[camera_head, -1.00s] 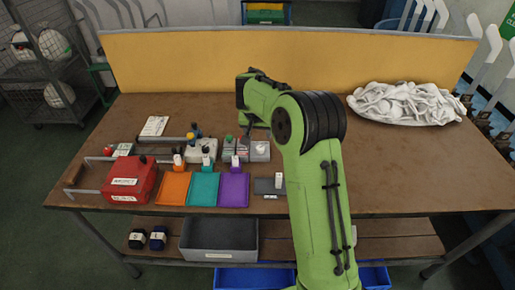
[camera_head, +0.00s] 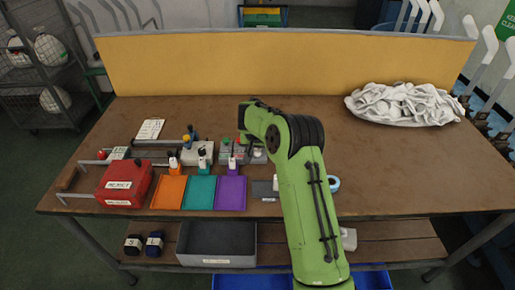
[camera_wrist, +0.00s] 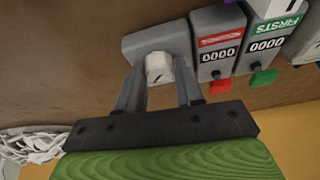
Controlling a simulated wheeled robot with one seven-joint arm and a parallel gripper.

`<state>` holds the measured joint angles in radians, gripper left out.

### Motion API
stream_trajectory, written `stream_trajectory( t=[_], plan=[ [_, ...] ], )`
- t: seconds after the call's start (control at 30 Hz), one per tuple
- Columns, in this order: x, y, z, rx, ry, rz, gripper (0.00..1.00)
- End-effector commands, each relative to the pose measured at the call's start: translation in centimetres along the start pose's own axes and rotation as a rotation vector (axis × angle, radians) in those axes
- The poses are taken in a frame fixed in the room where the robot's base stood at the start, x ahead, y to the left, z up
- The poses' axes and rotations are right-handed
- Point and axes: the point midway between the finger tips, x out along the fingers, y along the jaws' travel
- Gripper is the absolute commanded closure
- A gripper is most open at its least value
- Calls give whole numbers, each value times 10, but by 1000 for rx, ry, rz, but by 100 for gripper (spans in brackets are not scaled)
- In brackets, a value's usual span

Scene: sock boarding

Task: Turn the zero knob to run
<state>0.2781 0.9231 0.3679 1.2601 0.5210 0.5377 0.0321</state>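The white knob (camera_wrist: 159,68) with a dark pointer line sits on a small grey box (camera_wrist: 128,43), in the middle of the wrist view. My gripper (camera_wrist: 158,80) is open, with one finger on each side of the knob and a small gap showing on the left. Whether either finger touches it, I cannot tell. Next to the box stand two grey counters, one with a red label (camera_wrist: 221,39) and one with a green "FIRSTS" label (camera_wrist: 267,28); both read 0000. In the head view my arm hides my fingertips and partly covers the knob's box (camera_head: 259,157).
Orange (camera_head: 169,192), teal (camera_head: 200,192) and purple (camera_head: 231,192) mats lie in front of the counters. A red box (camera_head: 124,184) is at the left. A white sock pile (camera_head: 404,104) lies at the back right. A yellow panel (camera_head: 290,65) bounds the back. The table's right half is mostly clear.

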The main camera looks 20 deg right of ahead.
Motion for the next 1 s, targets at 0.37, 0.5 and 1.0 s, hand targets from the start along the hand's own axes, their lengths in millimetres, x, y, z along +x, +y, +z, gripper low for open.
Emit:
stream_trajectory(
  t=[0.37, 0.5, 1.0],
  plan=[
    [0, 0, 0, -7, 0, -2, 97],
    [0, 1, 0, -36, -1, -14, 97],
    [0, 4, -1, -383, -1, -158, 97]
  ],
)
